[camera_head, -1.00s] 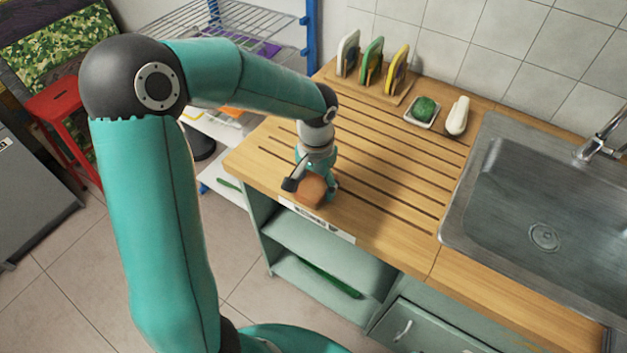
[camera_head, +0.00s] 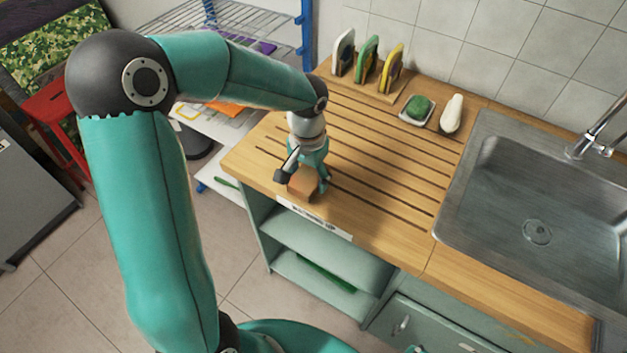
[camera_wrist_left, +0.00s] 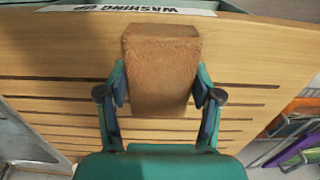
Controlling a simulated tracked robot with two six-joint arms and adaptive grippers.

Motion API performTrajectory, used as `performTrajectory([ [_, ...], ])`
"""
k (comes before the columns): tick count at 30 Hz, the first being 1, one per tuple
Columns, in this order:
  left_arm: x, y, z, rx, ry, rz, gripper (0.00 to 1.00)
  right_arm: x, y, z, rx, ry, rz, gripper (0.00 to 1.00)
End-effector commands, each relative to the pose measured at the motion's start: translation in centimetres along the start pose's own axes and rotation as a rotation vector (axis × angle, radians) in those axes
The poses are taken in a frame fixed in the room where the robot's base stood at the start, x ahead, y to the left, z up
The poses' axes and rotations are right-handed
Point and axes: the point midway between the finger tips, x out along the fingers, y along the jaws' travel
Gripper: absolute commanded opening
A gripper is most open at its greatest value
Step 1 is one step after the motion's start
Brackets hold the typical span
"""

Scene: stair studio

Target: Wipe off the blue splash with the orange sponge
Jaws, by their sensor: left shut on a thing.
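The orange sponge (camera_head: 303,184) is a brownish-orange block at the front left part of the wooden counter. My left gripper (camera_head: 302,180) is shut on it, with a finger on each side. The left wrist view shows the sponge (camera_wrist_left: 161,70) between the two fingers of my left gripper (camera_wrist_left: 161,92), over the grooved wood. I cannot tell whether the sponge touches the counter. No blue splash shows in either view; the sponge and gripper hide the wood beneath them. My right gripper is not in view.
A metal sink (camera_head: 535,225) with a tap lies at the right. A rack of boards (camera_head: 367,62), a green scrubber on a dish (camera_head: 417,108) and a white bottle (camera_head: 452,113) stand along the back. The grooved counter (camera_head: 385,165) is clear in the middle.

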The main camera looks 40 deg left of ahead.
Motion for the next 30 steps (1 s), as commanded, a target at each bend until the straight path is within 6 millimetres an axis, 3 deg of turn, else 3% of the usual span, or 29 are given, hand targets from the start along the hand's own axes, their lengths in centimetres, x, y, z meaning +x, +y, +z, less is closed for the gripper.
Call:
performTrajectory([
  [16,-5.2,0.5,-0.3,0.013,-0.002,0.000,0.27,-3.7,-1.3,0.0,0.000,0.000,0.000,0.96],
  [30,-5.7,0.6,-0.3,0.014,-0.003,0.000,0.27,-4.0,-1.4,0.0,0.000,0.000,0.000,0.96],
])
